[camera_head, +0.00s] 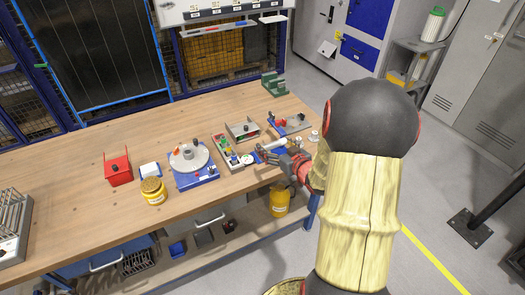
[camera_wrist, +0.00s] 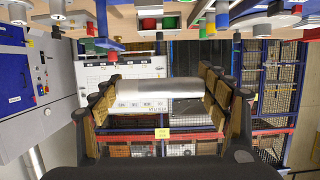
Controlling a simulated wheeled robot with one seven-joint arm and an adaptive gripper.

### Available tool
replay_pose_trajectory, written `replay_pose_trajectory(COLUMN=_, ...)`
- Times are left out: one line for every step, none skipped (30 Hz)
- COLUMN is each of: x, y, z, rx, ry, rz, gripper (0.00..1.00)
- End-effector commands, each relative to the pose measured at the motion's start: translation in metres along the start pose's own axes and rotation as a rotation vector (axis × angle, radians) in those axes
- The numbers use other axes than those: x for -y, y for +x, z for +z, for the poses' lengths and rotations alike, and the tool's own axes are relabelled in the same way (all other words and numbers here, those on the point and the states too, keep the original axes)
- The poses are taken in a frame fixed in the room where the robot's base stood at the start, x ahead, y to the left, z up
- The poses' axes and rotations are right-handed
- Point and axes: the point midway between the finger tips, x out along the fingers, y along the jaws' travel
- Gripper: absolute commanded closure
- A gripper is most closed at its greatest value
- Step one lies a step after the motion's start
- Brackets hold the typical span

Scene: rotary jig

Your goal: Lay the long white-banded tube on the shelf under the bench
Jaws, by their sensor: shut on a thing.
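My gripper (camera_wrist: 160,108) is shut on a pale silver-white tube (camera_wrist: 155,96), which lies crosswise between the finger pads in the wrist view. In the head view my gripper (camera_head: 283,155) is over the bench's right front part, with the pale tube (camera_head: 272,145) at its fingers. I cannot make out separate white bands, and the pads hide the tube's ends. The wooden bench (camera_head: 90,207) stands in front of me. The shelf under it (camera_head: 247,228) shows partly below the front edge, and its depth is hidden by the bench top.
The shelf holds a yellow jar (camera_head: 279,200), a blue bin (camera_head: 177,249) and dark bins. On the bench stand a rotary jig (camera_head: 190,160), a yellow pot (camera_head: 153,191), a red box (camera_head: 117,168) and a grey-green tray (camera_head: 228,152). A bench leg (camera_head: 313,208) stands at the right corner.

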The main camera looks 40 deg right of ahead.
Motion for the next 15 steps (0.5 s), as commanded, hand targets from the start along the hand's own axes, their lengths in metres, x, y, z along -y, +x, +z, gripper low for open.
replay_pose_trajectory(x=0.0, y=0.015, z=0.005, rx=0.0, ry=0.0, rz=-0.003, gripper=0.53)
replay_pose_trajectory(x=-0.001, y=0.022, z=0.006, rx=-0.001, ry=-0.001, rz=-0.004, gripper=0.53)
replay_pose_trajectory(x=-0.002, y=0.032, z=0.008, rx=0.0, ry=-0.001, rz=-0.004, gripper=0.53)
replay_pose_trajectory(x=-0.003, y=0.039, z=0.008, rx=0.0, ry=-0.001, rz=-0.003, gripper=0.53)
replay_pose_trajectory(x=-0.004, y=0.047, z=0.009, rx=0.0, ry=-0.001, rz=-0.003, gripper=0.53)
replay_pose_trajectory(x=-0.004, y=0.056, z=0.01, rx=-0.001, ry=-0.001, rz=-0.003, gripper=0.53)
replay_pose_trajectory(x=-0.005, y=0.063, z=0.011, rx=-0.001, ry=-0.001, rz=-0.003, gripper=0.53)
replay_pose_trajectory(x=-0.006, y=0.071, z=0.012, rx=-0.001, ry=-0.001, rz=-0.003, gripper=0.53)
replay_pose_trajectory(x=-0.007, y=0.08, z=0.014, rx=0.0, ry=0.0, rz=-0.003, gripper=0.53)
replay_pose_trajectory(x=-0.008, y=0.086, z=0.021, rx=0.002, ry=0.002, rz=-0.002, gripper=0.53)
replay_pose_trajectory(x=-0.008, y=0.091, z=0.025, rx=0.002, ry=0.002, rz=-0.002, gripper=0.53)
replay_pose_trajectory(x=-0.009, y=0.099, z=0.03, rx=0.002, ry=0.002, rz=-0.002, gripper=0.53)
replay_pose_trajectory(x=-0.009, y=0.104, z=0.032, rx=0.001, ry=0.002, rz=-0.002, gripper=0.53)
replay_pose_trajectory(x=-0.01, y=0.109, z=0.035, rx=0.001, ry=0.002, rz=-0.001, gripper=0.53)
replay_pose_trajectory(x=-0.01, y=0.114, z=0.038, rx=0.0, ry=0.001, rz=-0.001, gripper=0.53)
